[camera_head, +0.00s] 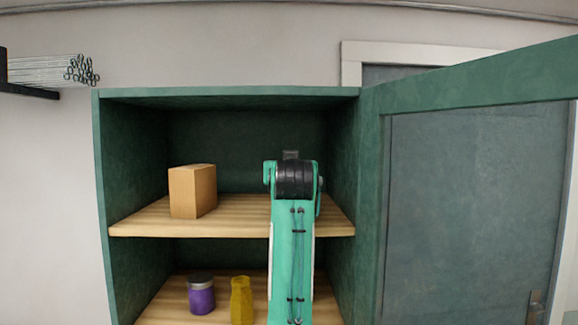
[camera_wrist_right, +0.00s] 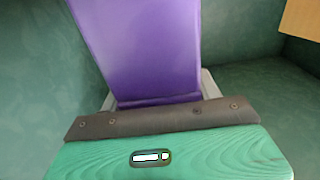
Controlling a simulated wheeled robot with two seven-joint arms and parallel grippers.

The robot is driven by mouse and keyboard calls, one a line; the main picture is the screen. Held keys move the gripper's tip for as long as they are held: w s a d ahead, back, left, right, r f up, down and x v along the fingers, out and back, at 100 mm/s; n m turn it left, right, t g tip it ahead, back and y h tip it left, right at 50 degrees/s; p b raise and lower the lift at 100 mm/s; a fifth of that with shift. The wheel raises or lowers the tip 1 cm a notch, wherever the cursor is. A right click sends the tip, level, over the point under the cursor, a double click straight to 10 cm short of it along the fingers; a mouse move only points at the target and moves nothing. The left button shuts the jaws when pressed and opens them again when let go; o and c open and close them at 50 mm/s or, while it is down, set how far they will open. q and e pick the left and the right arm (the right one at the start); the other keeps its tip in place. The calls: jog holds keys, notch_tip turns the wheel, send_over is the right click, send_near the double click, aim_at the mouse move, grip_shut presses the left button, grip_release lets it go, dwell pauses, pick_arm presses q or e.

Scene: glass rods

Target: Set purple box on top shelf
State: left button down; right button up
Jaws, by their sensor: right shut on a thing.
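The purple box (camera_wrist_right: 145,45) fills the upper middle of the right wrist view, and its far end runs out of the frame. My right gripper (camera_wrist_right: 158,97) is shut on it, with grey fingers at its sides. In the head view my right arm reaches up over the top shelf (camera_head: 240,218), right of its middle. Its wrist hides the gripper and the purple box there, so I cannot tell whether the box touches the shelf. My left gripper is not in view.
A cardboard box (camera_head: 192,191) stands on the top shelf, left of my arm. The lower shelf (camera_head: 170,308) holds a purple jar (camera_head: 201,296) and a yellow container (camera_head: 241,300). The green cabinet door (camera_head: 470,200) stands open at right. Glass rods (camera_head: 55,71) lie at upper left.

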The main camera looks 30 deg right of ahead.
jog(key=o, duration=1.3)
jog(key=shift+f, duration=0.15)
jog(key=o, duration=0.4)
jog(key=shift+c, duration=0.2)
jog(key=shift+s+a, duration=0.15)
jog(key=shift+s, duration=0.05)
jog(key=b+v, duration=0.7)
jog(key=v, duration=0.4)
jog(key=shift+s+a, duration=0.25)
jog(key=shift+s, duration=0.05)
